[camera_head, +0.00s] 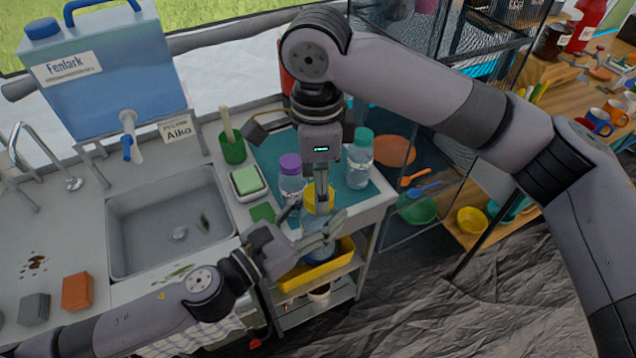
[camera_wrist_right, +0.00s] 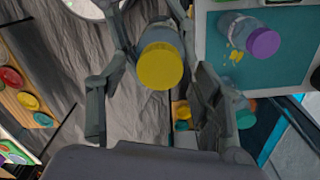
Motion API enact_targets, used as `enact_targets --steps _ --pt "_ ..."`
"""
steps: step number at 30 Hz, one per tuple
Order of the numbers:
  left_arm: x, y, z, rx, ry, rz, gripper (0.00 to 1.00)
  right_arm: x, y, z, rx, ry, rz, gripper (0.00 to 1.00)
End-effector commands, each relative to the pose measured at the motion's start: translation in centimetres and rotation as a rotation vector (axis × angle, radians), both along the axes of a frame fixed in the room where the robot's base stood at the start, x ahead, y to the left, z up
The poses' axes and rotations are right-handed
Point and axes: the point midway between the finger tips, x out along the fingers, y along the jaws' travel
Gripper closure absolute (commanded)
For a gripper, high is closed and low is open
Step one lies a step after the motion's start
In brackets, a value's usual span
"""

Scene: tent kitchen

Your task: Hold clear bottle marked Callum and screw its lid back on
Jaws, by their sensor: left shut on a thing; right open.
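A clear bottle (camera_head: 313,223) with a yellow lid (camera_head: 318,197) is upright in front of the counter's right end. The lid also shows in the right wrist view (camera_wrist_right: 160,67), with the bottle's body beyond it. My left gripper (camera_head: 300,238) is shut on the bottle's body and holds it from the side. My right gripper (camera_head: 321,188) points down from above, open, with its fingers on either side of the lid; it also shows in the wrist view (camera_wrist_right: 155,105). I cannot tell whether they touch the lid. No name on the bottle is readable.
A purple-lidded bottle (camera_head: 291,178) and a teal-lidded bottle (camera_head: 359,158) stand close by on the teal mat (camera_head: 275,150). A yellow tray (camera_head: 320,268) is on the shelf below. A sink (camera_head: 170,225) lies left. A mesh cabinet (camera_head: 425,170) stands right.

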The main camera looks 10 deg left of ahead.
Motion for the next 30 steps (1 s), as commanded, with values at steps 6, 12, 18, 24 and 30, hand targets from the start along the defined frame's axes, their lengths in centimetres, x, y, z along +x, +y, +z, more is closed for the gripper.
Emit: enact_targets --steps 6,12,18,24,30 --pt "0.0 0.0 0.0 -0.001 -0.001 0.000 1.00 0.0 0.1 3.0 0.002 -0.001 0.000 0.40" --pt "0.0 0.0 0.0 -0.001 -0.001 0.000 1.00 0.0 0.0 3.6 0.001 0.000 0.000 0.40" --pt "0.0 0.0 0.0 -0.001 -0.001 0.000 1.00 0.0 0.0 3.6 0.001 0.000 0.010 0.44" --pt "0.0 0.0 0.0 -0.001 -0.001 0.000 1.00 0.0 0.0 3.8 0.004 0.001 0.184 0.44" --pt "0.0 0.0 0.0 -0.001 -0.001 0.000 1.00 0.0 0.0 4.0 0.008 0.004 0.573 0.44"
